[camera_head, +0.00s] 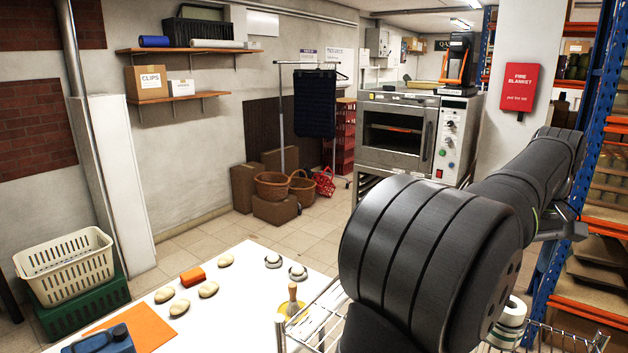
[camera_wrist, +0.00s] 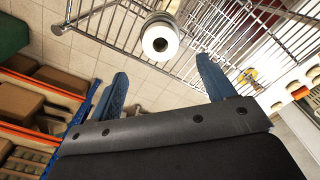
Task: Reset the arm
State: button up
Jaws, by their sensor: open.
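My gripper (camera_wrist: 162,66) shows in the wrist view with its two blue fingers spread wide apart. Nothing is between the fingers. In the head view my dark arm fills the right foreground and reaches back to the right, near the blue rack post. My gripper's fingers cannot be made out there.
A blue-and-orange shelf (camera_head: 570,200) stands close on the right. Open floor lies beyond the table.

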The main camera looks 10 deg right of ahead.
notch_tip(320, 180, down, 10)
jog(key=shift+a+f, duration=0.1)
jog(key=r, duration=0.5)
jog(key=shift+s+r, duration=0.15)
jog(key=shift+s, duration=0.2)
jog(key=s+r, duration=0.7)
jog(key=s, duration=0.4)
notch_tip(320, 180, up, 5)
jog(key=n, duration=0.3)
send_over(511, 305)
jog(key=w+a, duration=0.5)
jog(key=a, duration=0.2)
jog(key=w+a+n, duration=0.2)
jog(key=w+a, duration=1)
jog(key=a, duration=0.1)
jog(key=shift+w+a+f, duration=0.15)
jog(key=shift+w+a, duration=0.1)
jog(key=shift+a, duration=0.15)
